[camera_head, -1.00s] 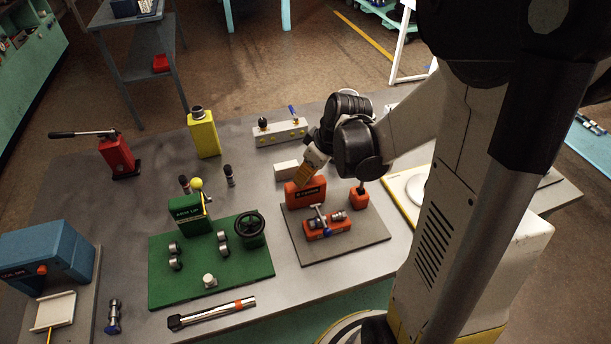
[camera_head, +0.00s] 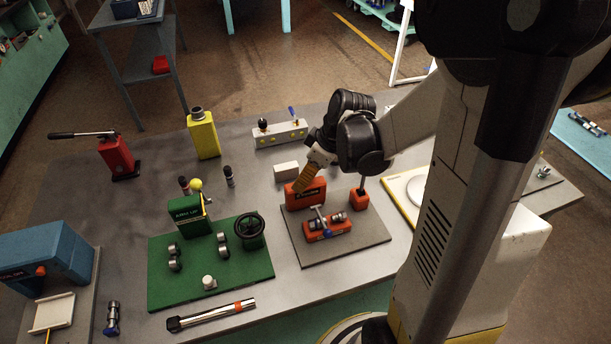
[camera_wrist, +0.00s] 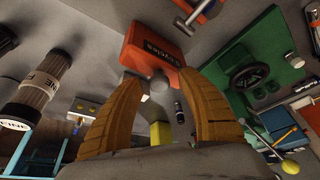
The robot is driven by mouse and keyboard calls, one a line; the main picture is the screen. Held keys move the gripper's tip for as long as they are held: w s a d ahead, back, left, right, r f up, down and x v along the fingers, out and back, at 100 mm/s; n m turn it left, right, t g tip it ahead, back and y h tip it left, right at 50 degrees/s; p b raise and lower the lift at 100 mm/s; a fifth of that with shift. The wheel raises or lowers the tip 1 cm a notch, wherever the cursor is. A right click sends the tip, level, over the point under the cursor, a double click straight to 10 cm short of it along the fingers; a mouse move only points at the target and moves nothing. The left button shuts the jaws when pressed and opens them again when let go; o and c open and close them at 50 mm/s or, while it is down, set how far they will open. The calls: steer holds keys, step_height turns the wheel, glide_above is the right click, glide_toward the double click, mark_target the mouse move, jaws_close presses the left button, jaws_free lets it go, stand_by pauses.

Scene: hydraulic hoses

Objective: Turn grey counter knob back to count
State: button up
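The orange counter box (camera_head: 311,194) stands at the back of a grey plate in the head view. In the wrist view the orange box (camera_wrist: 158,50) carries a dark label reading "cycles". A grey round knob (camera_wrist: 160,82) shows at the box's near side. My gripper (camera_wrist: 160,80) has its two yellow-orange fingers apart, one on each side of the knob. I cannot tell whether either finger touches it. In the head view my gripper (camera_head: 299,190) slants down to the box's left end, and the knob is hidden there.
The grey plate (camera_head: 345,247) also bears an orange block with a clamp handle (camera_head: 327,228) and a small orange block with a post (camera_head: 359,200). A white block (camera_head: 286,171) lies behind. The green fixture (camera_head: 190,285) with a black handwheel (camera_head: 250,228) is to the left.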

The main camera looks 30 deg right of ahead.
steer(key=shift+r, duration=0.15)
steer(key=v, duration=1.1)
steer(key=shift+s+r, duration=0.15)
steer(key=shift+r, duration=0.2)
steer(key=shift+d, duration=0.1)
